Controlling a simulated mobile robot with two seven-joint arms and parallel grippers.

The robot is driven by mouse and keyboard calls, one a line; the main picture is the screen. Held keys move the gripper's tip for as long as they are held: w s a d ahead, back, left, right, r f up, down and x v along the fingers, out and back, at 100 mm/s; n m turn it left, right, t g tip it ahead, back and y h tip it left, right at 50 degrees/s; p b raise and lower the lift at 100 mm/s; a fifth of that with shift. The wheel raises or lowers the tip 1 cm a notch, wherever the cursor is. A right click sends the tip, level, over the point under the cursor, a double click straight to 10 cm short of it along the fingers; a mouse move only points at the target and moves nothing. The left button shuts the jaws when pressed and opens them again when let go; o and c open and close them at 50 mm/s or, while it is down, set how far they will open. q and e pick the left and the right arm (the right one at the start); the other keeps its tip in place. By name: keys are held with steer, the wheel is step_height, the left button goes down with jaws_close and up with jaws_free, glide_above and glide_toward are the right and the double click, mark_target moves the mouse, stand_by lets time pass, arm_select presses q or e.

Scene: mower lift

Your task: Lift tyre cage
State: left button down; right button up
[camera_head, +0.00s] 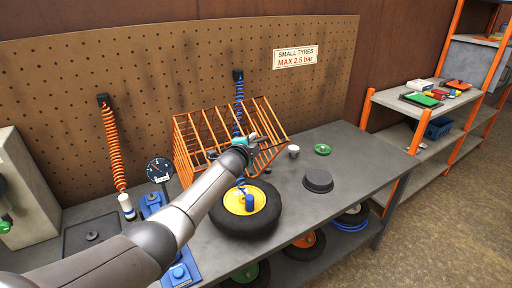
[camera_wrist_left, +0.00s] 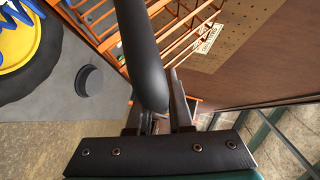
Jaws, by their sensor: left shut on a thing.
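The orange tyre cage (camera_head: 190,130) stands at the back of the bench against the pegboard, tilted, with its barred side above and behind the tyre. The black tyre (camera_head: 235,226) with a yellow hub (camera_head: 238,203) lies flat on the bench in front of it. My left gripper (camera_head: 266,146) is at the cage's right front edge. In the left wrist view my left gripper (camera_wrist_left: 165,112) is shut on a thick dark bar (camera_wrist_left: 140,45), which looks like the cage's handle. The cage bars (camera_wrist_left: 185,35) show close behind it. My right gripper is not in view.
A white cup (camera_head: 293,151), a green disc (camera_head: 322,149) and a dark round block (camera_head: 318,181) stand on the bench, right of the tyre. A gauge (camera_head: 159,170) and an orange coiled hose (camera_head: 112,145) are at the left. Shelves (camera_head: 400,105) stand at the right.

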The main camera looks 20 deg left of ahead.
arm_select(q)
steer(key=shift+w+a+r, duration=0.2)
steer(key=shift+w+a, duration=0.15)
steer(key=shift+a, duration=0.3)
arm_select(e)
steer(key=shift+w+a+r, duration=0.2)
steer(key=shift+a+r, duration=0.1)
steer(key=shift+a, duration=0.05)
arm_select(q)
steer(key=c, duration=0.8)
jaws_free()
steer(key=shift+c, duration=0.2)
steer(key=shift+d+r, duration=0.1)
steer(key=shift+s+r+p, duration=0.1)
steer(key=shift+s+p, duration=0.35)
steer(key=shift+p, duration=0.05)
steer(key=p+v, duration=0.1)
steer(key=v, duration=1.3)
steer(key=shift+p, duration=0.3)
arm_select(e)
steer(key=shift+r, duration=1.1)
arm_select(q)
steer(key=shift+s+r, duration=0.1)
